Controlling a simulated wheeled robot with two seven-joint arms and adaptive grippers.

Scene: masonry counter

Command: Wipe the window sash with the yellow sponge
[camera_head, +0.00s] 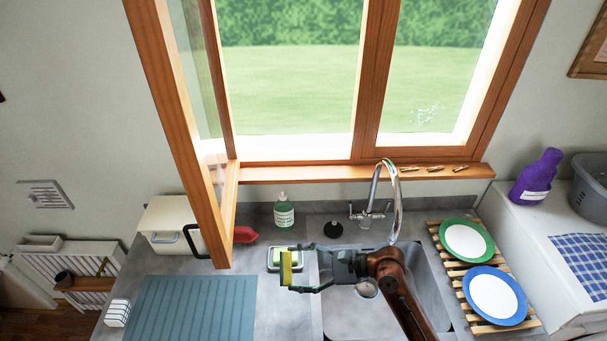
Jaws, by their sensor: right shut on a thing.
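The yellow sponge (286,268) is held upright in my right gripper (298,270), which is shut on it above the counter, at the left edge of the sink. The wooden window has a left sash (172,110) that stands open into the room over the counter. The right pane (440,75) is closed and has a patch of whitish specks (424,115). The sponge is below the window and apart from both. My left gripper is not in view.
A tall curved faucet (396,200) rises behind the sink. A green soap bottle (284,212) and a soap dish (272,257) stand near the gripper. A slatted rack (452,262) with two plates is at right. A teal mat (190,310) lies at left.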

